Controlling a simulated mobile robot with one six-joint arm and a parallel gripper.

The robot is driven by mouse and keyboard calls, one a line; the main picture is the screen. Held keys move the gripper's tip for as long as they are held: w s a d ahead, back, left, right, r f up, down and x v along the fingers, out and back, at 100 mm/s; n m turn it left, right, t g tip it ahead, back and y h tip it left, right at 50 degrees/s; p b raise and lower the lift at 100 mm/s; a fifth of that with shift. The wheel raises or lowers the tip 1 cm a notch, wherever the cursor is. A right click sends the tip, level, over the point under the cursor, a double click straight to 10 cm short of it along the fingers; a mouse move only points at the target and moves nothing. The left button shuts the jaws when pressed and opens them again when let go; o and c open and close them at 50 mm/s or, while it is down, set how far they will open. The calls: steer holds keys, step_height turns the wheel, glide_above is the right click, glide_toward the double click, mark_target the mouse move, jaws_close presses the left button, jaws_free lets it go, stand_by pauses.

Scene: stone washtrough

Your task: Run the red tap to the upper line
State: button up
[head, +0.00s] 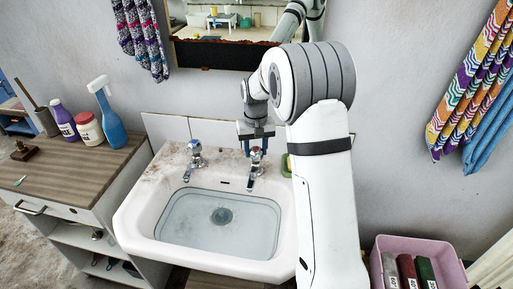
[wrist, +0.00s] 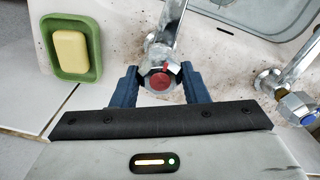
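The white washbasin (head: 140,226) holds a shallow-looking pool of clear water (head: 190,220) over a dark drain. No marked line can be made out on its wall. The red tap (head: 254,165) stands at the back right of the basin; its red-capped knob also shows in the wrist view (wrist: 160,80). My gripper (head: 256,138) reaches down over this knob, and in the wrist view its two blue fingers (wrist: 160,84) press close on both sides of it. No stream is visible under the spout. The blue tap (head: 195,158) stands apart to the left.
A green soap dish (wrist: 88,70) with yellow soap lies beside the red tap. A wooden-topped cabinet (head: 60,170) with bottles stands left of the basin. A pink crate (head: 385,243) is at lower right. A mirror (head: 215,48) hangs above.

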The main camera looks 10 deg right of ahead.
steer(key=o, duration=0.4)
steer(key=shift+d, duration=0.1)
steer(key=shift+o, duration=0.2)
steer(key=shift+r, duration=0.1)
steer(key=shift+w+r, duration=0.1)
steer(key=shift+r, duration=3.8)
